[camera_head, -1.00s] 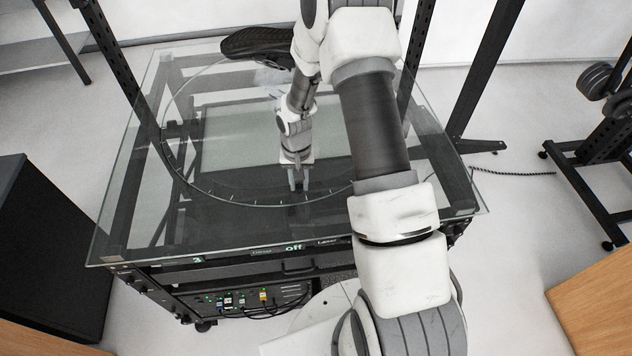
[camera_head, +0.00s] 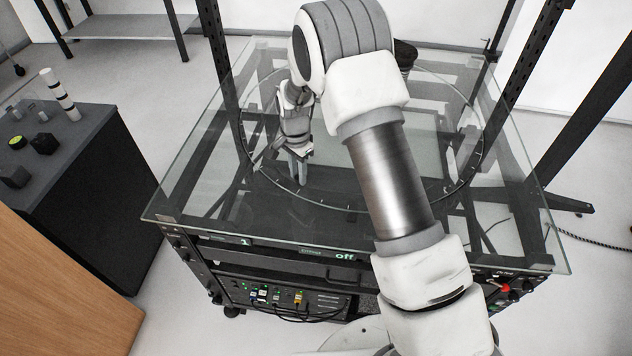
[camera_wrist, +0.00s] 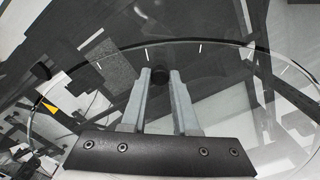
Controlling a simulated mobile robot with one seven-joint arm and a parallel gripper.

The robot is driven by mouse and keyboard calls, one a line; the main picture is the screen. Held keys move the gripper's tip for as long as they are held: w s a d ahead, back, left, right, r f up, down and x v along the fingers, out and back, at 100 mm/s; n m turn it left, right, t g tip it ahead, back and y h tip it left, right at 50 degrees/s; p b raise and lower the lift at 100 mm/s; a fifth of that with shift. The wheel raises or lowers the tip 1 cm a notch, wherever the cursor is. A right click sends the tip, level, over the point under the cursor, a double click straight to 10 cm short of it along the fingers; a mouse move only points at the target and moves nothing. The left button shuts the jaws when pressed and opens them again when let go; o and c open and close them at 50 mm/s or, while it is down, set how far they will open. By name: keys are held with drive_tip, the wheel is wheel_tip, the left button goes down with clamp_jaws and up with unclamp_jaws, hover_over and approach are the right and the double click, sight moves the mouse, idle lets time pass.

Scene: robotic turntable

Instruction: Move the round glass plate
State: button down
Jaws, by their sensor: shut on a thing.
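The round glass plate (camera_head: 345,209) is clear, with a dark ring rim carrying white ticks. It lies level in the glass-topped table (camera_head: 200,190). My gripper (camera_head: 298,180) is at the plate's front left, fingers pointing down. In the wrist view the fingers (camera_wrist: 160,76) stand parallel with a narrow gap. A small dark round knob (camera_wrist: 160,74) sits between the tips, and they are shut on it. Whether the knob is fixed to the plate cannot be seen. The plate's rim also shows in the wrist view (camera_wrist: 225,44).
A black object (camera_head: 405,55) at the back is mostly hidden by my arm. Dark uprights (camera_head: 222,75) stand at the table's back corners. A black cabinet (camera_head: 95,185) with small items is at left. A wooden panel (camera_head: 70,280) is at front left.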

sight(284, 174)
drive_tip(key=shift+m, duration=0.8)
drive_tip(key=shift+w+a+b, duration=0.4)
drive_tip(key=shift+w+a, duration=1.4)
drive_tip(key=shift+a, duration=0.3)
drive_tip(key=c, duration=0.7)
unclamp_jaws()
wheel_tip(284, 174, up, 18)
drive_tip(key=shift+f, duration=0.25)
